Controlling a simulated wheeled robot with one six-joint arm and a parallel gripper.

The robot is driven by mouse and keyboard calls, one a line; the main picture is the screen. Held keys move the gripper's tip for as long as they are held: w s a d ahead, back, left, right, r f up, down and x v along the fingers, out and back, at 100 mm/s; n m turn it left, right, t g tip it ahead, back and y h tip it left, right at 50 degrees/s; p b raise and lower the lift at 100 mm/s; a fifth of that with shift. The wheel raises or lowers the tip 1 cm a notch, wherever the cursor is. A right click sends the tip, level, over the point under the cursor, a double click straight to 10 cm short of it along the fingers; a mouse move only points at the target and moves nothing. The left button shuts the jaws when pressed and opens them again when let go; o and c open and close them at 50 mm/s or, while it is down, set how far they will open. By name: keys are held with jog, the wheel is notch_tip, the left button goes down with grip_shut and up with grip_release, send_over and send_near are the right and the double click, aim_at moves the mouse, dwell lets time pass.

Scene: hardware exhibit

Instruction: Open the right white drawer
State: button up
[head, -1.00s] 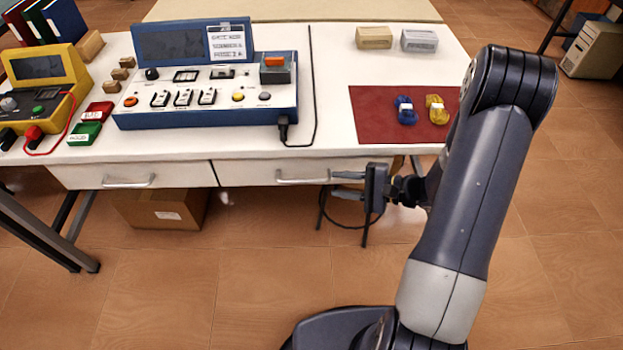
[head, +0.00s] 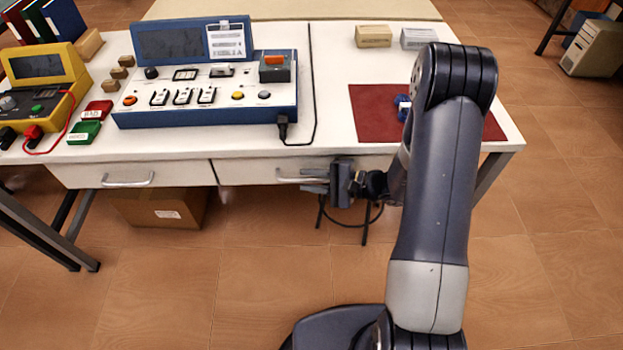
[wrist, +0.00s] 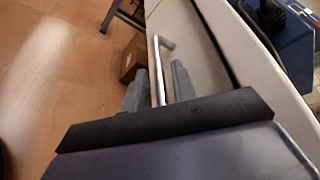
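The right white drawer (head: 240,172) is under the white table, and its front sits flush with the left drawer beside it. Its silver bar handle (head: 288,177) is partly hidden by my gripper (head: 315,181) in the head view. In the wrist view the handle (wrist: 158,70) runs between the two grey fingers of my gripper (wrist: 158,85).
The left drawer (head: 80,175) has its own handle. On the table (head: 330,70) stand a blue-and-white control panel (head: 205,85), a yellow meter (head: 45,85) and a red mat (head: 375,115). A cardboard box (head: 165,210) is on the floor below. The floor in front of the drawers is clear.

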grip_shut()
jog(key=shift+s, duration=0.1)
dwell(0.3)
